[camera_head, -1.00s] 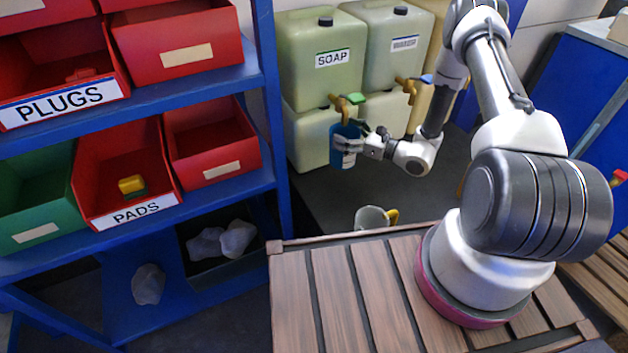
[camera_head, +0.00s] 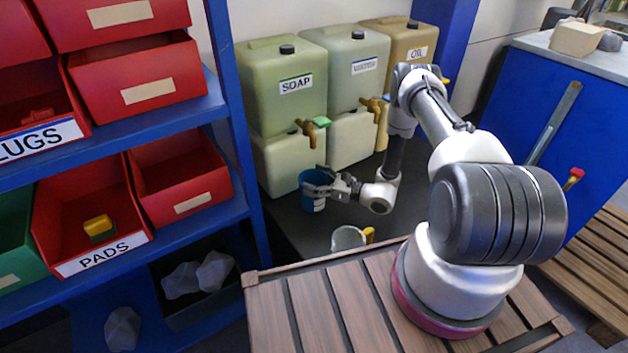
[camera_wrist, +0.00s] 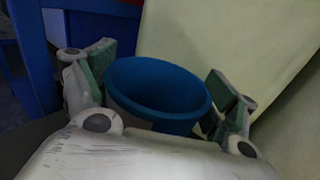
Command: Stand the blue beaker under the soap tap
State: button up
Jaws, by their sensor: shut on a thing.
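The blue beaker (camera_head: 312,190) is upright in my gripper (camera_head: 322,186), below the soap tap (camera_head: 307,127). The tap has a brass body and a green handle, and comes off the green canister with the SOAP label (camera_head: 296,85). In the wrist view the beaker's open mouth (camera_wrist: 158,88) sits between the two green-padded fingers of my gripper (camera_wrist: 160,82). I cannot tell whether the beaker's base touches the dark surface (camera_head: 290,222) or is just above it. The tap is out of the wrist view.
Canisters labelled WATER (camera_head: 364,66) and OIL (camera_head: 418,52) stand to the right. A pale mug (camera_head: 348,238) with a yellow handle stands nearer, on the dark surface. A blue shelf post (camera_head: 232,120) rises at the left, beside red bins (camera_head: 180,180).

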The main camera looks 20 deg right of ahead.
jog(key=o, duration=1.5)
jog(key=shift+f, duration=0.1)
jog(key=v, duration=1.2)
jog(key=shift+s, duration=0.1)
